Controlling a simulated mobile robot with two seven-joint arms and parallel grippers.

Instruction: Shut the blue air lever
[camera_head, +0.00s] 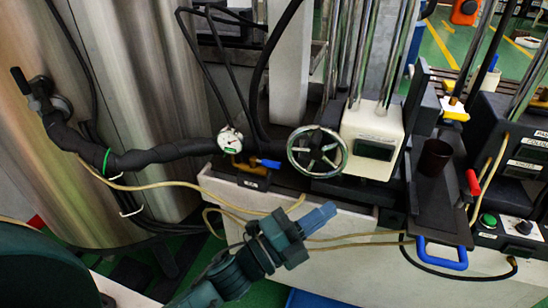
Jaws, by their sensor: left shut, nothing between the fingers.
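The blue air lever (268,163) is a small handle on a brass valve, just below a round white pressure gauge (230,139). It points to the right, roughly level, in the middle of the view. My left gripper (323,213) is shut and empty. Its bluish fingers point up and to the right, below and to the right of the lever in the picture, and they do not touch it. Nothing hides the lever. My right gripper is out of view.
A spoked handwheel (317,151) is close right of the lever. A white machine block (373,138) with a dark display stands behind it. A red lever (473,183) and a blue tray handle (441,254) are further right. Pale hoses (270,212) hang near my gripper.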

